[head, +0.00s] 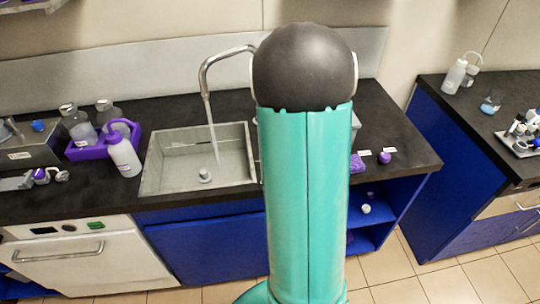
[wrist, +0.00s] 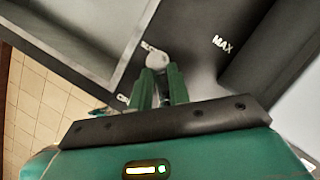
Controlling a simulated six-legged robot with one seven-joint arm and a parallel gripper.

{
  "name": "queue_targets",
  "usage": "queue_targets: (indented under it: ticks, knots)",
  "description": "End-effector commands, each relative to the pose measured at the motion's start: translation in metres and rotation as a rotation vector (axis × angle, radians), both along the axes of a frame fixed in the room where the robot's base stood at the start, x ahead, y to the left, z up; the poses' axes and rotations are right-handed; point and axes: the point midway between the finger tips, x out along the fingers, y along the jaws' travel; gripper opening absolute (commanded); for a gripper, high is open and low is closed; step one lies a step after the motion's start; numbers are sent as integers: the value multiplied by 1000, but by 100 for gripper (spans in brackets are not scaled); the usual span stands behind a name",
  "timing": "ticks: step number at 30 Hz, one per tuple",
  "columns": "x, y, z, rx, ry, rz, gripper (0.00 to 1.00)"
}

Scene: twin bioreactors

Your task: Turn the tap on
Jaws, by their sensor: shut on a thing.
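The tap (head: 226,54) is a curved metal spout over the sink (head: 163,187) in the head view. A thin pale stream of water (head: 213,138) runs from its mouth down into the basin. In the wrist view, a round metal tap handle (wrist: 155,58) stands on the dark surface beside the sink rim. My gripper (wrist: 160,78) has its two green fingers at this handle, shut on it. The part between the fingers is only partly visible. In the head view my arm hides the gripper and the handle.
A white bottle (head: 123,154) and a purple rack (head: 88,150) stand left of the sink. Small purple items (head: 384,157) lie on the counter at right. A second bench (head: 428,125) stands farther right across a floor gap. White MAX lettering (wrist: 222,44) is near the handle.

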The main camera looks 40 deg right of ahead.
Motion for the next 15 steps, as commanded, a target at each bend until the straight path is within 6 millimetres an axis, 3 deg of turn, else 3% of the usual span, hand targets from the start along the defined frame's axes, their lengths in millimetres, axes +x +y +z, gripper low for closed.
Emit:
queue_targets:
  ticks: [15]
  knots:
    - [1,-6,1,-1,-1,-143,0]
